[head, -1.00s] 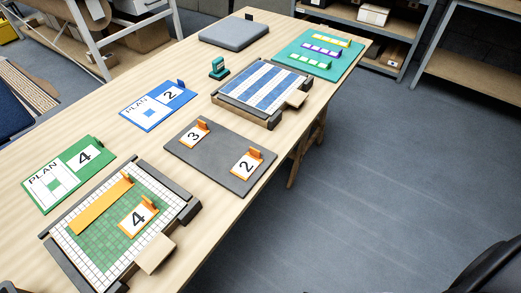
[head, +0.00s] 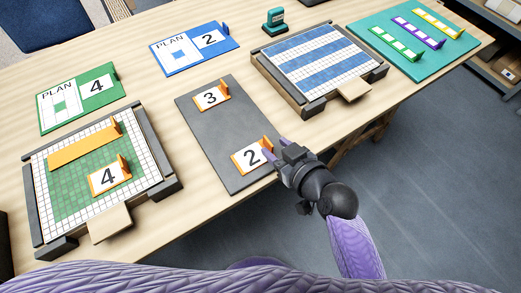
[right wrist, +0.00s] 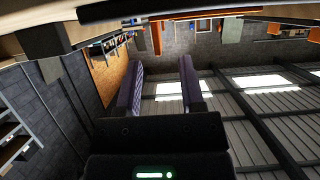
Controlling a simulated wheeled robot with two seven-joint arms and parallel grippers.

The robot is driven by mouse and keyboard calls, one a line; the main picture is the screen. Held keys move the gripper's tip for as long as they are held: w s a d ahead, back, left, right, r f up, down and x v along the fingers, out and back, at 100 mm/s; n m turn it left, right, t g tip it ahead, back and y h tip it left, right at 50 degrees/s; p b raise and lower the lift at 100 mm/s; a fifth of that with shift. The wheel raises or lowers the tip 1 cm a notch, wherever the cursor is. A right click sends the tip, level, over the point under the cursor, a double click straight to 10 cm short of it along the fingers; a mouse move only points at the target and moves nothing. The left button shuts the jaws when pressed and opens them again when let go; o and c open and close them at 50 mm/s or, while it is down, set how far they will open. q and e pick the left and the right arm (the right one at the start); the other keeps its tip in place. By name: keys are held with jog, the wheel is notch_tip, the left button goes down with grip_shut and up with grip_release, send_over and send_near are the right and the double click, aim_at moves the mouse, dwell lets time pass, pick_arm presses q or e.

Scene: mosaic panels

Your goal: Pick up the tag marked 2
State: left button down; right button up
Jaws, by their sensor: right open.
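The tag marked 2 (head: 249,157) is a white card with an orange edge and an upright orange grip on its right side. It lies at the near end of a dark grey board (head: 217,127). My right gripper (head: 274,148) is at that tag's right side, its purple fingers close to the orange grip; contact cannot be told. My left gripper is not in view.
A tag marked 3 (head: 210,96) lies at the board's far end. A tag marked 4 (head: 108,177) lies on the green mosaic panel (head: 66,196) at left. A blue-striped panel (head: 318,64) stands at right. Blue (head: 195,47) and green (head: 80,97) plan cards lie behind.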

aim_at(269, 141)
jog(key=b+x, duration=0.1)
jog(key=x, duration=0.2)
jog(key=shift+w+a+f, duration=0.2)
jog(key=shift+w+f, duration=0.05)
jog(key=shift+f, duration=0.05)
jog(key=shift+w+a+f, duration=0.1)
jog(key=shift+w+a, duration=0.1)
jog(key=shift+w, duration=0.1)
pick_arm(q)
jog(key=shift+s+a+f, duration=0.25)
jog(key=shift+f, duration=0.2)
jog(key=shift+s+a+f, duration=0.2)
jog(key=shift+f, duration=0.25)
pick_arm(e)
jog(key=c, duration=0.6)
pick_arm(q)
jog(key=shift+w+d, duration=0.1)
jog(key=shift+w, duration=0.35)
pick_arm(e)
grip_shut()
